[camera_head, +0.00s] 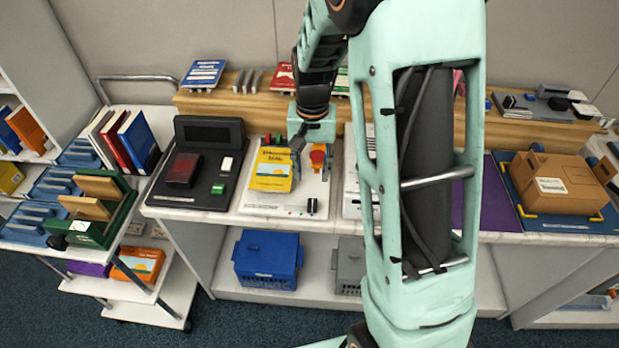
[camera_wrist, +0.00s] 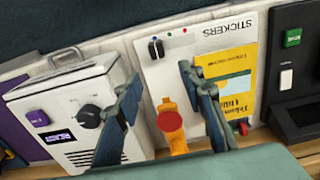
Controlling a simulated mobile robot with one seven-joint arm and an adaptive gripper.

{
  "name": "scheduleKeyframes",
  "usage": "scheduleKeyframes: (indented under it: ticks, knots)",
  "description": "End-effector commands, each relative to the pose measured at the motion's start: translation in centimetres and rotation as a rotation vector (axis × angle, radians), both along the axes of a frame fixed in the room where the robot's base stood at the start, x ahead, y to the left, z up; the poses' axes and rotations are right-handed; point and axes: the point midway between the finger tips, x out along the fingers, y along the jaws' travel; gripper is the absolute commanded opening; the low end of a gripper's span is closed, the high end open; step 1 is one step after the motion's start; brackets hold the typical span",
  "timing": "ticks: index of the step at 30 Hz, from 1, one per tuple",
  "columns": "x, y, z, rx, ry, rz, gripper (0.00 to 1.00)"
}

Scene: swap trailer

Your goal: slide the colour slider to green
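The colour slider's black knob (camera_wrist: 156,48) stands on the white panel marked STICKERS (camera_wrist: 205,45) in the wrist view. It sits at the left end of a row of small coloured dots (camera_wrist: 184,31), too small to read with certainty. The knob also shows at the panel's front right in the head view (camera_head: 312,206). My gripper (camera_wrist: 159,76) is open, its two fingers apart with nothing between them. The knob lies beyond the fingertips in the wrist view. In the head view my gripper (camera_head: 298,140) is over the back of the panel, away from the knob.
A yellow book (camera_wrist: 232,80) lies on the panel. An orange lever with a red round top (camera_wrist: 170,121) stands beside it. A white box with a dark dial (camera_wrist: 88,116) is on the left in the wrist view. A black device with a green button (camera_wrist: 292,37) is on the right.

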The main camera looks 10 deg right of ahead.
Motion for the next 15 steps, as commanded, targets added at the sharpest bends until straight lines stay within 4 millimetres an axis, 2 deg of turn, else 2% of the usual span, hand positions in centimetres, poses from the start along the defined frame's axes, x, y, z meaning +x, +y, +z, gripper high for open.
scheduleKeyframes:
  ticks: [5,15]
  knots:
    - [-0.8,-0.2,-1.4,0.004,0.03,-0.015,0.36]
    - [-0.8,-0.2,-7.4,0.003,0.029,-0.013,0.36]
